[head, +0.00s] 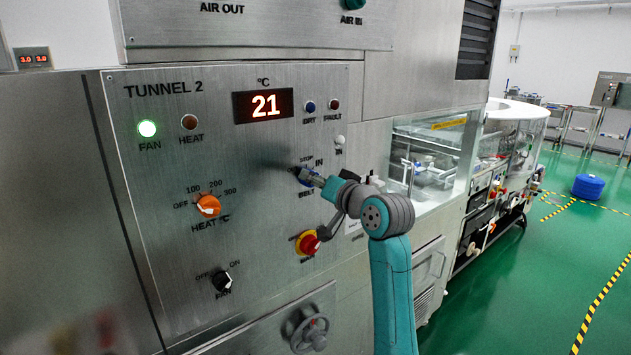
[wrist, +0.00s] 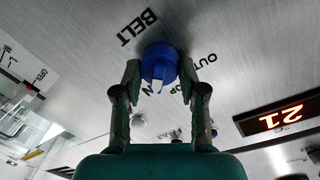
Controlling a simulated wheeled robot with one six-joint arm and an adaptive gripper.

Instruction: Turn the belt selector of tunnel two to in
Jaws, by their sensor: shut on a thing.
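The belt selector is a blue knob on the steel Tunnel 2 panel (head: 160,250), below the display and mostly behind my gripper (head: 312,178) in the head view. The wrist view shows the blue knob (wrist: 160,64) between my two fingertips (wrist: 160,78), which are shut on its sides. Its white pointer faces down in that view, close to a letter N of a partly hidden label that looks like IN. OUT and part of STOP show to the right. The pale IN lamp (head: 339,141) is above right of the knob; I cannot tell whether it is lit.
The red-and-yellow knob (head: 308,243) is just below my gripper. The orange heat knob (head: 208,205) and black fan knob (head: 222,281) are to the left.

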